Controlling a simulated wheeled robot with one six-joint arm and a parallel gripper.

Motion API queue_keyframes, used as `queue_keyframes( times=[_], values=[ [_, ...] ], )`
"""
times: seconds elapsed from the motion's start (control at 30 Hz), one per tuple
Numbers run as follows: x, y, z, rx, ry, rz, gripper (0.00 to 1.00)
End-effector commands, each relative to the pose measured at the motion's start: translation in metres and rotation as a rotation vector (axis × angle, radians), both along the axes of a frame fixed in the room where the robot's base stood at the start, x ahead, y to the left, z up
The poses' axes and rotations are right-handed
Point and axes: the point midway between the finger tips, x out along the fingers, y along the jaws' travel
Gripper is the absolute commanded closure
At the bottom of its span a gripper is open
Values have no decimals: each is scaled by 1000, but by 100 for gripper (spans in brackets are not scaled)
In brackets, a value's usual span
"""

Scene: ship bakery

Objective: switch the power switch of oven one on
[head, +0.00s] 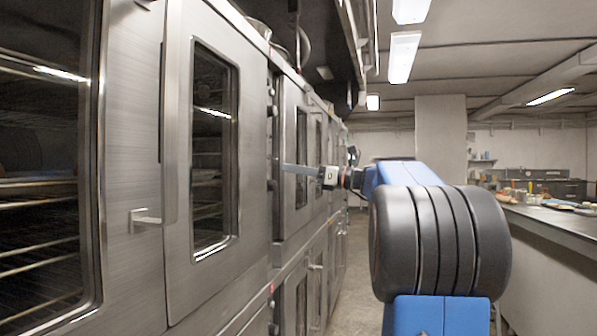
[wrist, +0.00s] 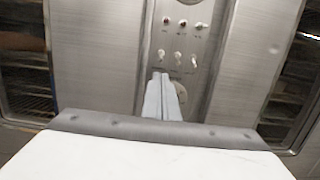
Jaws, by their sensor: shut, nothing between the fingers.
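A narrow steel control panel (wrist: 205,48) between two glazed oven doors fills the upper middle of the wrist view. It carries a row of small lamps or buttons (wrist: 183,23) and, below them, a row of small light toggle switches (wrist: 177,57). Their labels are too blurred to read, so I cannot tell which is the power switch of oven one or how it is set. My gripper (wrist: 161,75) is shut and empty, its tips just below the left toggle in the picture; I cannot tell whether they touch. In the head view my gripper (head: 284,168) points left at the oven bank.
A round fitting (wrist: 181,90) is partly hidden behind my fingers. A counter (head: 555,222) with dishes stands at the right. The aisle floor (head: 357,235) between looks clear.

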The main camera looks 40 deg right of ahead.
Motion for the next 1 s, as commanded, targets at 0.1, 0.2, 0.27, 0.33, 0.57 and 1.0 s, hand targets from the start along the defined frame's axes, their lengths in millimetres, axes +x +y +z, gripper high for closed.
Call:
queue_keyframes(
  times=[0.1, 0.2, 0.27, 0.33, 0.57, 1.0],
  values=[
    [15, 13, 3, 0, 0, 3, 100],
    [26, 21, 5, 1, 0, 2, 100],
    [31, 25, 6, 0, 0, 2, 100],
    [36, 29, 7, 0, 0, 1, 100],
    [44, 35, 8, 0, 0, 0, 100],
    [44, 34, 9, -5, 7, -1, 100]
  ],
)
